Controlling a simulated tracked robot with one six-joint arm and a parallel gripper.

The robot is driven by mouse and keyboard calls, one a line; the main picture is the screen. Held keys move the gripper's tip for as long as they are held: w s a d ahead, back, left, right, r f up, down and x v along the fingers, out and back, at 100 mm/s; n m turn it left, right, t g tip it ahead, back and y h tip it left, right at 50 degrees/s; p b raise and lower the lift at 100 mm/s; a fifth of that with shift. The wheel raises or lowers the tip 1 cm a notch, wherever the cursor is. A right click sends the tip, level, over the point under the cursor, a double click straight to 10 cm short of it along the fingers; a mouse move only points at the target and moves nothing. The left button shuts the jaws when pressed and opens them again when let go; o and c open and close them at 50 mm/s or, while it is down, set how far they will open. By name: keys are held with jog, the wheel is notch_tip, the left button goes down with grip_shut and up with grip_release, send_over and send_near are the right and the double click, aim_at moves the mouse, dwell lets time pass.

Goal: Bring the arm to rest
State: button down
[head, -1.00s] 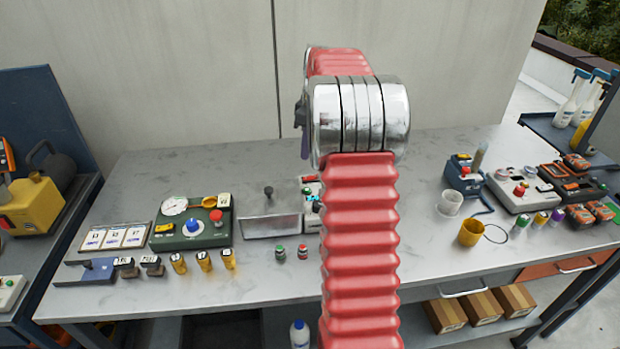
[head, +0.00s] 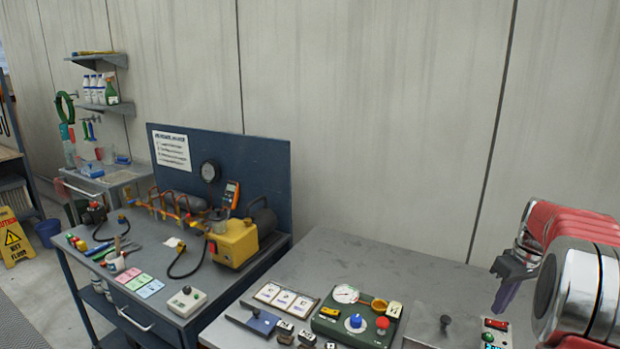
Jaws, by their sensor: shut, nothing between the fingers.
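My arm, with red ribbed sleeves and silver joints, is folded at the right edge of the head view. My gripper (head: 508,280) hangs from it, dark grey with a purplish tip, pointing down. It is shut and empty. It appears above the right part of the grey bench (head: 310,262), in front of the pale wall; its exact height is hard to tell. The rest of the arm is cut off by the picture's edge.
A green panel (head: 350,332) with knobs and a gauge sits on the bench, with a metal box (head: 441,335) to its right. A blue cart (head: 145,275) with a yellow pump (head: 234,243) stands left. A wet-floor sign (head: 14,238) stands far left.

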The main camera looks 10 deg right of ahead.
jog(key=s+a+m, duration=0.2)
jog(key=a, duration=0.1)
jog(key=s+a, duration=0.1)
jog(key=a, duration=0.1)
jog(key=shift+s+a+m, duration=0.15)
jog(key=shift+s+m, duration=0.1)
jog(key=shift+m, duration=0.15)
jog(key=s+a+r+t, duration=0.1)
jog(key=s+a+r, duration=0.1)
jog(key=s+a, duration=0.4)
jog(key=s+a+r+t, duration=0.2)
jog(key=s+a, duration=0.5)
jog(key=a, duration=0.8)
jog(key=s+a+r+n+t, duration=0.1)
jog(key=s+a+r, duration=0.2)
jog(key=s+a, duration=0.4)
jog(key=a, duration=0.4)
jog(key=shift+a+r+h, duration=0.15)
jog(key=shift+r+h, duration=0.15)
jog(key=shift+r, duration=0.05)
